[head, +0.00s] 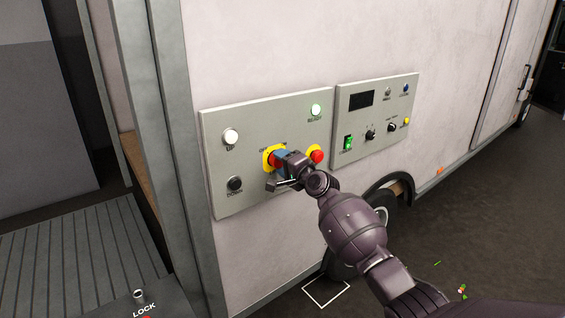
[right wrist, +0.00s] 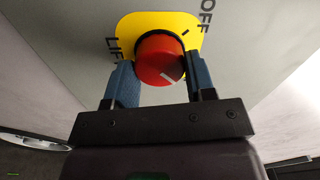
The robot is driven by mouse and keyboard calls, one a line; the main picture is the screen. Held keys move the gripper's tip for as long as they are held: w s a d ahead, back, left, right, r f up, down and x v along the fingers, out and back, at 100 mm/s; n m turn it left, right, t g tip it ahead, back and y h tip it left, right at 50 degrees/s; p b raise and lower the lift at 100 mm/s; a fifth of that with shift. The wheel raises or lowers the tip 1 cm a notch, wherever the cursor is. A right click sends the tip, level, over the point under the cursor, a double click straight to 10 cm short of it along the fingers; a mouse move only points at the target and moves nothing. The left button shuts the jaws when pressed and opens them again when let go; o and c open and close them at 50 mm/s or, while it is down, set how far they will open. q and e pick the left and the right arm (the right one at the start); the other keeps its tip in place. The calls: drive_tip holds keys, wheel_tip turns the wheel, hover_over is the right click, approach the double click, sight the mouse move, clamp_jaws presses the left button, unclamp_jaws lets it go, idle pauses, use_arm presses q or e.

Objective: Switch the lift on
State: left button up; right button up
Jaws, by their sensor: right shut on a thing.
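A red rotary knob (right wrist: 158,60) sits on a yellow plate (right wrist: 130,28) in the right wrist view; parts of the words LIFT and OFF show around it. A white mark on the knob points to the lower right of that view. My right gripper (head: 282,160) is at the knob on the left grey panel (head: 225,120) in the head view. Its blue fingers stand on both sides of the knob, shut on it. In the head view the gripper hides part of the knob and plate. My left gripper is not in view.
A second red button (head: 317,156) is just right of the gripper. Another control panel (head: 375,130) is to the right.

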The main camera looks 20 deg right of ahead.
idle(0.3)
drive_tip(key=o, duration=0.9)
drive_tip(key=shift+o, duration=0.2)
drive_tip(key=p+v, duration=0.1)
drive_tip(key=v, duration=0.9)
drive_tip(key=shift+s, duration=0.4)
drive_tip(key=shift+d, duration=0.15)
